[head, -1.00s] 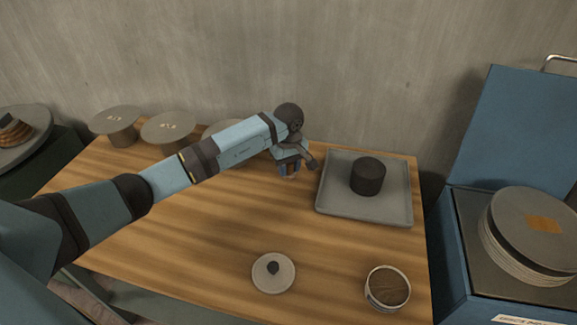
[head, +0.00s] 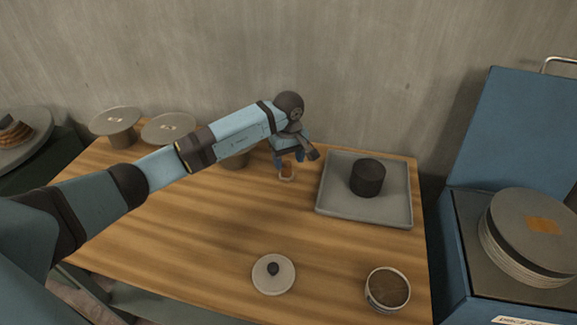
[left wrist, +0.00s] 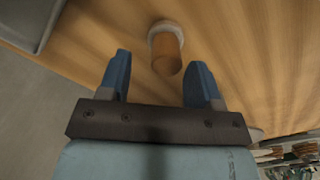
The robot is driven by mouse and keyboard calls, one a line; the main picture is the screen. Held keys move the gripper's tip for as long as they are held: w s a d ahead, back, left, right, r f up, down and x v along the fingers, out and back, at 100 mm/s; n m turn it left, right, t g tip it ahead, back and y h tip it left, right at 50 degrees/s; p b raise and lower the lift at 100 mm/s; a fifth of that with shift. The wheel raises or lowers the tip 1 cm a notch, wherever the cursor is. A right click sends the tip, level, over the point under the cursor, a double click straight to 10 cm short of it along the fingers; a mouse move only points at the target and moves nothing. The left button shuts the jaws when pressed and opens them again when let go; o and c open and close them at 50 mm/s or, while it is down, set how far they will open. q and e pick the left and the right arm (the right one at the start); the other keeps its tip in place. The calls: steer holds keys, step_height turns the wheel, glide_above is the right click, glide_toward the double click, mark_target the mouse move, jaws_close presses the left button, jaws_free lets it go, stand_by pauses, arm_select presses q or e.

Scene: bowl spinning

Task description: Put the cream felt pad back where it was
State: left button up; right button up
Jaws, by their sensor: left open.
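A small piece with an orange-brown upright handle and a pale round base stands on the wooden table just below my left gripper (head: 292,158). The pale base (left wrist: 162,29) looks like the cream felt pad, and the orange-brown handle (left wrist: 168,58) points up toward the camera. The piece also shows, small, in the head view (head: 287,174). My left gripper (left wrist: 160,62) is open, its two blue fingers apart with the handle between and beyond their tips. Nothing is held. My right gripper is not in view.
A grey tray (head: 333,205) with a dark cylinder (head: 368,177) stands just right of the gripper. A pale knobbed lid (head: 273,283) and a round tub (head: 387,287) are at the front. Round grey discs (head: 116,119) on stands line the back left. The table's middle is clear.

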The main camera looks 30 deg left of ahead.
mark_target(289, 163)
arm_select(q)
step_height(289, 163, up, 9)
steer(key=shift+f, duration=0.2)
stand_by(0.5)
